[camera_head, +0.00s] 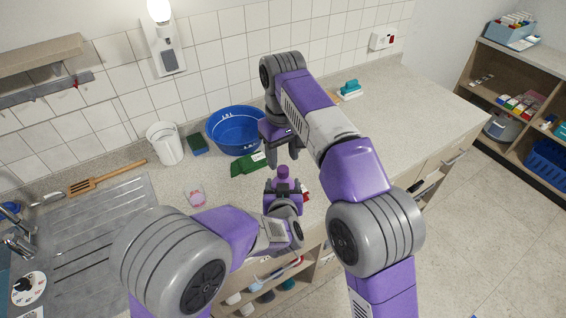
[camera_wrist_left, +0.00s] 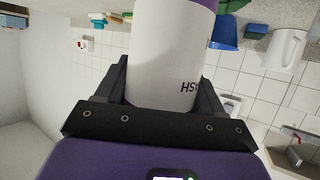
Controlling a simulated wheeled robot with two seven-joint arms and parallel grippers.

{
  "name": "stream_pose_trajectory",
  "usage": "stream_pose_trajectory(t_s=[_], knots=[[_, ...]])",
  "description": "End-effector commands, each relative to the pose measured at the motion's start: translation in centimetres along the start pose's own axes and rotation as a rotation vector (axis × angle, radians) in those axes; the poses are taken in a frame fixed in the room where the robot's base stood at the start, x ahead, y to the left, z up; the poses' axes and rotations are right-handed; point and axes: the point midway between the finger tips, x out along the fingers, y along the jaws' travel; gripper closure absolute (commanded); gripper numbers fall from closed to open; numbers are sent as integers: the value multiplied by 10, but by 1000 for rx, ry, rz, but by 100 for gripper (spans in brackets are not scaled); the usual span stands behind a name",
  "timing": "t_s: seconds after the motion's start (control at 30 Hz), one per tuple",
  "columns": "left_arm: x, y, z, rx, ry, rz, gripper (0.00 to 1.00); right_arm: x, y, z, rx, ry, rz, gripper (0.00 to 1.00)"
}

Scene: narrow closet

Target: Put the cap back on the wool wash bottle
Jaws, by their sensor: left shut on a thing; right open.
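The wool wash bottle (camera_wrist_left: 170,55) is white with dark lettering and some purple. It fills the middle of the left wrist view, between the fingers of my left gripper (camera_wrist_left: 165,90), which is shut on it. In the head view, the bottle's purple upper part (camera_head: 283,174) stands up from my left gripper (camera_head: 284,190) near the counter's front edge. I cannot tell whether its narrow top is a cap or a bare neck. My right gripper (camera_head: 281,148) is open, fingers down, above and behind the bottle top. No separate cap is clearly visible.
A red item (camera_head: 307,193) shows partly beside the bottle. The counter at right (camera_head: 410,105) is mostly clear.

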Motion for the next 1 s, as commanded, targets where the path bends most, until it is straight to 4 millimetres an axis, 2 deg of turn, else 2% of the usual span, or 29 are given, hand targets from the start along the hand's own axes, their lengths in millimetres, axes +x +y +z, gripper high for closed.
stream_pose_trajectory(t_s=[0.13,0.3,0.7,1.0], knots=[[0,0,-1,0,2,0,100,19,0,1,0,-2,-1,49],[0,0,-1,0,2,0,100,33,0,0,0,0,-1,49],[0,0,-1,0,2,0,100,38,0,0,1,1,-1,49],[0,0,-1,-1,2,0,100,38,0,0,1,1,-1,95]])
